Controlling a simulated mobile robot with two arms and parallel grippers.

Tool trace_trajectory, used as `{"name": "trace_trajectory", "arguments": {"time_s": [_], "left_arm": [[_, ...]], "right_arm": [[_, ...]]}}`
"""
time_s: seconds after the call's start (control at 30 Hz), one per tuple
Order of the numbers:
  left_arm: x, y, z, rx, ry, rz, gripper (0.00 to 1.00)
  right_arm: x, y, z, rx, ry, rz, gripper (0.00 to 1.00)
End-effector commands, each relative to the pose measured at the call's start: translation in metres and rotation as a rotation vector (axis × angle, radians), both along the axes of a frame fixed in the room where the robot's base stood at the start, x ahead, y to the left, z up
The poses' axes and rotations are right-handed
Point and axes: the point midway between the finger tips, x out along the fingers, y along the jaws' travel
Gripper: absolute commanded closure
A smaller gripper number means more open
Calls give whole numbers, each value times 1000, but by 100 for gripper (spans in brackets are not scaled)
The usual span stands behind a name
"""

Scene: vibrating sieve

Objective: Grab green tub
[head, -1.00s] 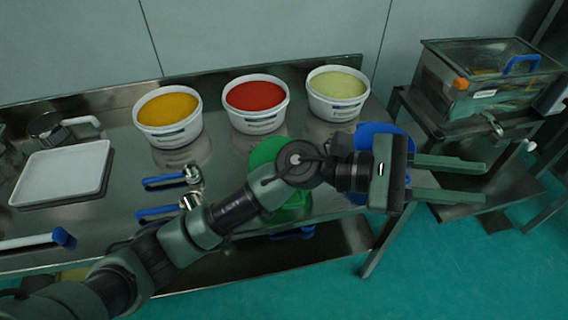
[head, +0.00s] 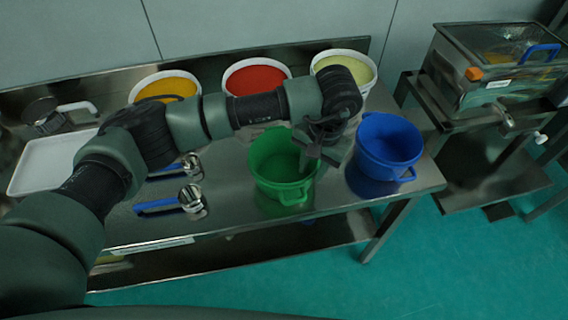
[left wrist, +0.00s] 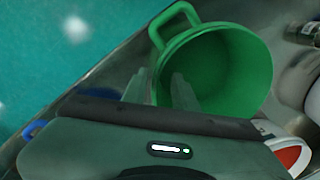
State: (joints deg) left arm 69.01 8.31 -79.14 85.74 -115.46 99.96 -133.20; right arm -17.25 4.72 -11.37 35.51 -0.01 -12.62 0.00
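The green tub (head: 270,172) stands upright on the steel table, empty, with a handle at its front. My left gripper (head: 318,158) points down at the tub's right rim in the head view. In the left wrist view the green tub (left wrist: 235,65) fills the upper middle. One finger of my left gripper (left wrist: 160,90) shows in front of the tub's opening, the other just outside its wall. The fingers are apart; contact with the rim cannot be made out. My right gripper is in neither view.
A blue tub (head: 390,145) stands close on the right, near the table's end. White tubs with yellow (head: 165,88), red (head: 257,80) and pale green (head: 362,75) contents line the back. Metal scoops with blue handles (head: 157,205) lie left. A sieve machine (head: 490,65) stands at far right.

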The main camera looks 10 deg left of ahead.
Motion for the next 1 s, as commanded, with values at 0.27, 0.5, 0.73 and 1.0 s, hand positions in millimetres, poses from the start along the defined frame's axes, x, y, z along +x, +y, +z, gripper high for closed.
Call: {"name": "trace_trajectory", "arguments": {"time_s": [0.27, 0.5, 0.73, 1.0], "left_arm": [[3, 1, -32, -2, 3, 0, 72], [4, 2, -35, -3, 1, 0, 72], [3, 1, -34, -3, 1, 0, 100], [3, 1, -34, -3, 1, 0, 100]], "right_arm": [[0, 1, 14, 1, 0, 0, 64], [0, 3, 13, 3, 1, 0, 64], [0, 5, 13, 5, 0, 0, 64], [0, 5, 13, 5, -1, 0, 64]]}}
